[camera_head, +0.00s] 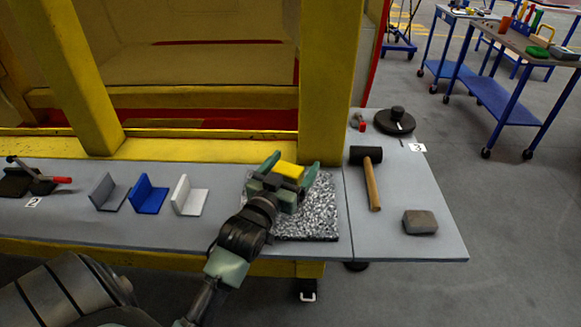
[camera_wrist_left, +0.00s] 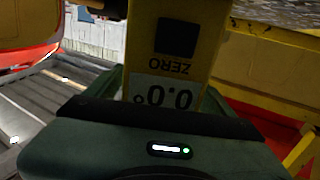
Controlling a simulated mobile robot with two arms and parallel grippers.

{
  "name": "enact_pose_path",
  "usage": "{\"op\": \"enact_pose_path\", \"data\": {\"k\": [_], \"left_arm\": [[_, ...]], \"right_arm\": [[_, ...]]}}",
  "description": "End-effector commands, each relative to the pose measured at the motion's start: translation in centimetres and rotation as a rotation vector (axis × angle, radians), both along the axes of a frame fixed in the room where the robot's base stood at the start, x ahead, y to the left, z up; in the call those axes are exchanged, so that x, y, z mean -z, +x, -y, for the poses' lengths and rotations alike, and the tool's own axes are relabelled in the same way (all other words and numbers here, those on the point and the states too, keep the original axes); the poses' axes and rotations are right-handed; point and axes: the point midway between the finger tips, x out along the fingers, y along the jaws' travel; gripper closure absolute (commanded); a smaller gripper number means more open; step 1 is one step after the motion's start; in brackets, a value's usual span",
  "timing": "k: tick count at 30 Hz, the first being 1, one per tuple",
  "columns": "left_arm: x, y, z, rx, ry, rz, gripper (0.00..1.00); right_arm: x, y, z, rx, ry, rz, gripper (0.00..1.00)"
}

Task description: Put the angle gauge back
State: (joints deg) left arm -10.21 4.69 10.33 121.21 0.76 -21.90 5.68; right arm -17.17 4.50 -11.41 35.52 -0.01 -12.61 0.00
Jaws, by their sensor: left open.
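The angle gauge is a yellow block (camera_head: 290,170) between the fingers of my left gripper (camera_head: 294,166) in the head view. In the left wrist view the gauge (camera_wrist_left: 185,60) fills the middle, with a dark square, the word ZERO and a display reading 0.0°, upside down in the picture. My left gripper is open around the gauge, over the speckled plate (camera_head: 316,215). The gripper hides the gauge's lower part, so I cannot tell whether it touches the plate. My right gripper is not in view.
Grey (camera_head: 109,194), blue (camera_head: 149,195) and white (camera_head: 189,197) angle pieces stand left of the plate. A mallet (camera_head: 373,185), grey block (camera_head: 420,222) and black round weight (camera_head: 395,121) are to the right. A yellow post (camera_head: 316,75) rises behind the plate.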

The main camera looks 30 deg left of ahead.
Motion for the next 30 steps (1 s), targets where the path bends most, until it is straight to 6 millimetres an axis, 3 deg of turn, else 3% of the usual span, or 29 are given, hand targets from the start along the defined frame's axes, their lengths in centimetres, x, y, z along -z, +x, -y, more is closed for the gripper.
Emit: {"op": "enact_pose_path", "data": {"k": [5, 18, 24, 30], "left_arm": [[0.0, -1.5, 0.2, 0.000, 0.000, -0.001, 0.17], [0.0, -10.2, 1.6, 0.001, 0.000, -0.002, 0.17], [-0.2, -11.7, 1.9, 0.000, 0.000, 0.000, 0.17], [-0.3, -11.9, 1.9, 0.001, 0.000, 0.001, 0.17]], "right_arm": [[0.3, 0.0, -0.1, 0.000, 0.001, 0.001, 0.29], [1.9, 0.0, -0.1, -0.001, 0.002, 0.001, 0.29], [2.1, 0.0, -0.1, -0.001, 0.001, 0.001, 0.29], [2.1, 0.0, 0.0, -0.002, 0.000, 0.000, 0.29]]}}
